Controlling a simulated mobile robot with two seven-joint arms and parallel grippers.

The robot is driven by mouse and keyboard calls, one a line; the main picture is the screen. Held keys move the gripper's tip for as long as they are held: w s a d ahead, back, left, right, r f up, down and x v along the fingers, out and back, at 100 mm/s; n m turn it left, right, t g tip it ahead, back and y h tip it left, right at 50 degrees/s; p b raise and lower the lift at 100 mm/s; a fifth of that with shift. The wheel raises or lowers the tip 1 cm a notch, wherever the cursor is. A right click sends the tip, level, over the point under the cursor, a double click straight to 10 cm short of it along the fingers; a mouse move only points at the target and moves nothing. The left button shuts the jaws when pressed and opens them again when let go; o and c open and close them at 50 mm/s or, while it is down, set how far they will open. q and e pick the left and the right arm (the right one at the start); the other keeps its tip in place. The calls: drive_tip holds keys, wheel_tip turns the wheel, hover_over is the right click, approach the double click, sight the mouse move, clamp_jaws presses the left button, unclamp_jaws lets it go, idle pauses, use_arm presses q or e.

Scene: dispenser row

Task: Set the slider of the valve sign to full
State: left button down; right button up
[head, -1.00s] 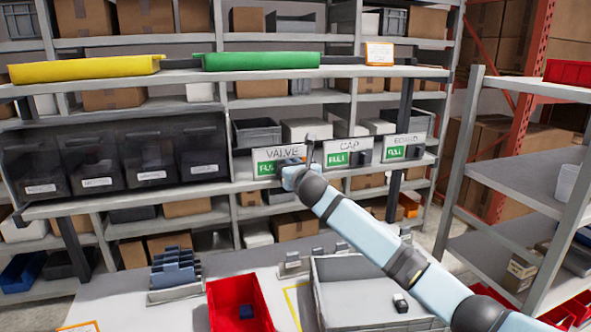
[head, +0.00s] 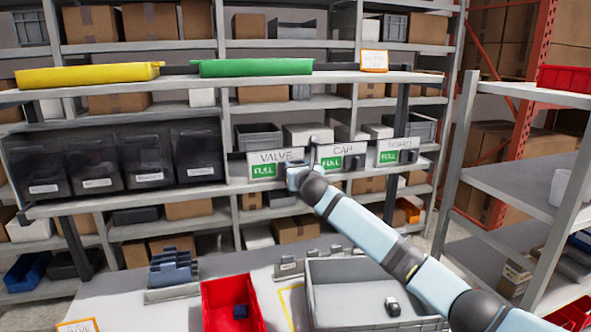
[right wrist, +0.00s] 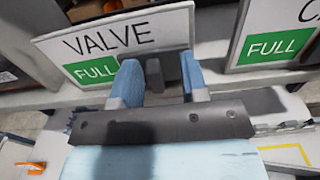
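The white VALVE sign (head: 267,157) hangs on the shelf edge and also fills the upper left of the right wrist view (right wrist: 80,45). Its green FULL field (right wrist: 95,71) shows at the lower left. The dark slider (right wrist: 154,75) stands at the right part of the sign, beside the green field. My right gripper (right wrist: 160,82) is at the sign's lower right. Its two blue fingers are apart, with the slider between them; a gap shows, and contact is unclear. In the head view my right gripper (head: 296,175) hides the sign's lower right corner. My left gripper is not in view.
CAP (head: 343,150) and BOARD (head: 397,145) signs hang to the right, both showing green FULL. Dark dispenser bins (head: 149,162) stand left. Below are a red tray (head: 215,300) and grey tote (head: 330,270). A shelf rack (head: 500,175) stands at right.

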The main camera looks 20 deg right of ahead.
drive_tip(key=shift+s+a, duration=0.1)
drive_tip(key=s+b, duration=0.2)
drive_tip(key=s, duration=1.1)
drive_tip(key=shift+s+d+b, duration=0.3)
drive_tip(key=shift+s, duration=0.05)
drive_tip(key=s+a+f+m+g+y, duration=0.15)
drive_tip(key=s+f+m, duration=0.35)
drive_tip(key=f, duration=0.5)
drive_tip(key=s+a+f+m+g+y, duration=0.1)
drive_tip(key=s+a+f+m, duration=0.2)
drive_tip(key=s+f+m, duration=0.5)
drive_tip(key=s+a+f+m+g+y, duration=0.1)
drive_tip(key=s+a+f+m+g, duration=0.15)
drive_tip(key=f, duration=0.85)
drive_tip(key=s+d+f+m+g, duration=0.1)
drive_tip(key=s+f+m, duration=0.7)
drive_tip(key=s, duration=0.5)
drive_tip(key=s+d+f+m+g, duration=0.1)
drive_tip(key=s+d+f+m, duration=0.1)
drive_tip(key=s+f+m, duration=0.7)
drive_tip(key=s+m+h, duration=0.1)
drive_tip(key=s, duration=0.4)
drive_tip(key=shift+s, duration=0.3)
